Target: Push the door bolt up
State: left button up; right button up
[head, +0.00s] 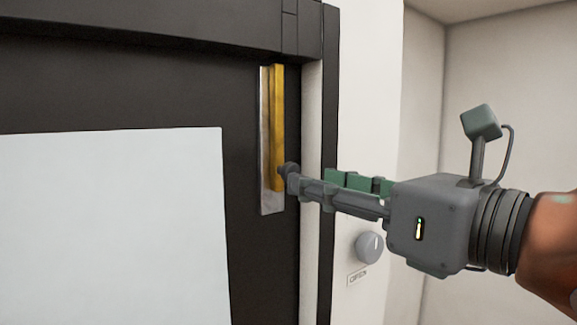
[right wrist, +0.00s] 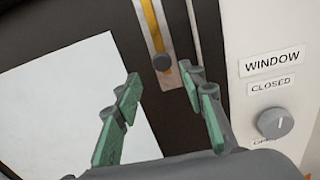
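The door bolt is a gold bar (head: 278,125) on a silver plate (head: 265,150), upright near the right edge of the dark door (head: 120,90). My left gripper is not in view.
A blank white sheet (head: 115,220) is on the door. A grey dial (head: 369,247) sits on the white wall right of the frame, below my right gripper. WINDOW (right wrist: 270,63) and CLOSED (right wrist: 271,85) labels are above the dial (right wrist: 276,123).

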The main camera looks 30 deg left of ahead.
aim_at(294, 171)
jog(key=p+x, duration=0.1)
jog(key=x, duration=0.1)
jog(key=p+x, duration=0.1)
jog(key=x, duration=0.1)
jog(key=p+x, duration=0.1)
jog(key=x, duration=0.2)
jog(key=shift+r, duration=0.3)
jog(key=shift+w+a+f, duration=0.1)
jog(key=shift+w+a, duration=0.15)
jog(key=shift+w, duration=0.1)
jog(key=shift+s, duration=0.1)
grip_shut()
